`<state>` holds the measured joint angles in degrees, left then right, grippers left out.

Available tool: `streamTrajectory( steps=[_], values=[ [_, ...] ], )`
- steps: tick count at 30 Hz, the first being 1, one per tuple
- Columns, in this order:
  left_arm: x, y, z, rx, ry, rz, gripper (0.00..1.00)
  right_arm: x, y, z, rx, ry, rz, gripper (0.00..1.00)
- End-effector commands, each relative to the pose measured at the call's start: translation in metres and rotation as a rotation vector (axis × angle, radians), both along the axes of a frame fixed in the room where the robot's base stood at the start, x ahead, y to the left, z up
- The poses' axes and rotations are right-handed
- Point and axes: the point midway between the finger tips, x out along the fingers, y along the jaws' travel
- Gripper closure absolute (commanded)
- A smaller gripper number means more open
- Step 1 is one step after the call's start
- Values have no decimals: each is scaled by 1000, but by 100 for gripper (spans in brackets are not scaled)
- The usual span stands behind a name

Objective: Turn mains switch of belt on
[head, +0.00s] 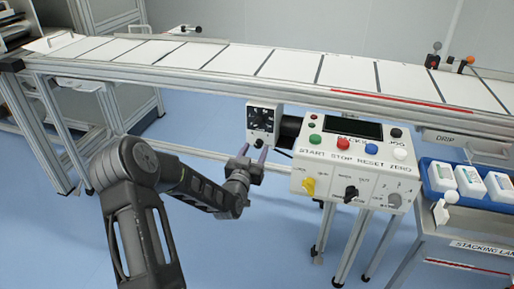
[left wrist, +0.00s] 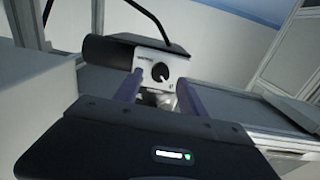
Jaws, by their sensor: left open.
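A small grey control box (head: 263,118) with a round black dial hangs under the front edge of the conveyor belt. A black rotary knob (head: 259,143) shows at its lower edge. In the left wrist view a pale box face with small, unreadable lettering carries a black knob (left wrist: 159,72), between and beyond my fingers. My left gripper (head: 254,153) is open with its purple-grey fingers pointing up just below the small box. In the wrist view the gripper (left wrist: 156,92) is empty; contact with the knob cannot be told. My right gripper is not in view.
A white control panel (head: 350,158) with coloured buttons, a yellow knob (head: 308,187) and black knobs stands close to the right of my gripper. The belt (head: 290,66) runs above. A blue crate (head: 432,186) with white bottles is at the right. Blue floor lies open below.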

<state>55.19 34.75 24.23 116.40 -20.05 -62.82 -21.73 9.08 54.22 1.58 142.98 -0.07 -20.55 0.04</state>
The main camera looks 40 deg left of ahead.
Motion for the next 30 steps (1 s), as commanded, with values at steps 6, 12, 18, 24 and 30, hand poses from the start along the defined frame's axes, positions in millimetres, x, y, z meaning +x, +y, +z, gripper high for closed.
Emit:
streamTrajectory(
  steps=[6,12,18,24,30],
  values=[
    [23,8,0,-1,-1,0,52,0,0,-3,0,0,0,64],
    [26,9,0,0,1,0,52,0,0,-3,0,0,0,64],
    [26,9,0,0,1,0,59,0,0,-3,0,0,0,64],
    [26,9,0,0,1,0,76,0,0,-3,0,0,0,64],
    [26,9,0,0,1,0,92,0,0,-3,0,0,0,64]
  ],
)
